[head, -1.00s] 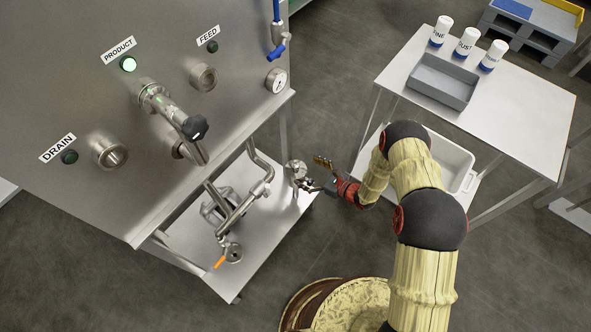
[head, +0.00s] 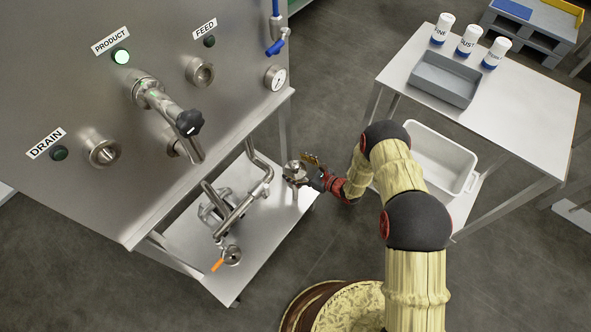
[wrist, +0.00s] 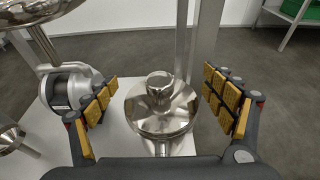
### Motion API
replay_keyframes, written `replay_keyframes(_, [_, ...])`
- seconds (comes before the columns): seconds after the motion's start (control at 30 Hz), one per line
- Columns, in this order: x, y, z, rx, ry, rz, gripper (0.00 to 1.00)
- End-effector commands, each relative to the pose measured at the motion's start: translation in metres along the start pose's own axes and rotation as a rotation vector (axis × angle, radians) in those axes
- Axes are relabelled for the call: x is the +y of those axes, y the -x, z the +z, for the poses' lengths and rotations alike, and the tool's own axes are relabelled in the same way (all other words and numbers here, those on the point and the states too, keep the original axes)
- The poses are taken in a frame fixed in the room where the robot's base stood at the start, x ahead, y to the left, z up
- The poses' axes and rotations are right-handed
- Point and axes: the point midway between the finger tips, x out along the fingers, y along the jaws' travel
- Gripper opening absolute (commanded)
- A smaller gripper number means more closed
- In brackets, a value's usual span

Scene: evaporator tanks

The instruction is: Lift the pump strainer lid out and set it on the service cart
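The pump strainer lid (wrist: 160,103) is a shiny round steel disc with a raised knob (wrist: 159,85). In the wrist view it sits on top of the strainer, between and beyond the finger pads. In the head view the strainer with its lid (head: 294,170) stands at the right end of the low steel shelf. My gripper (wrist: 165,98) is open, with one padded finger on each side of the lid and no visible contact. In the head view my gripper (head: 308,168) is right beside the strainer. The service cart (head: 530,112) stands at the upper right.
The cart top holds a grey tray (head: 475,93) and several white bottles (head: 441,30); its right part is clear. A white bin (head: 470,182) sits below. Pipes and a pump motor (wrist: 72,88) are left of the strainer. A shelf post (wrist: 182,45) rises behind the lid.

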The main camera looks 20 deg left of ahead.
Motion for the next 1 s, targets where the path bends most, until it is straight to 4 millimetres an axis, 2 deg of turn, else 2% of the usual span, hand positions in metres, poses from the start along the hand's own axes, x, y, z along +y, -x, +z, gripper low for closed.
replay_keyframes(1.0, [0.0006,0.0002,-0.0006,0.001,-0.001,0.001,0.23])
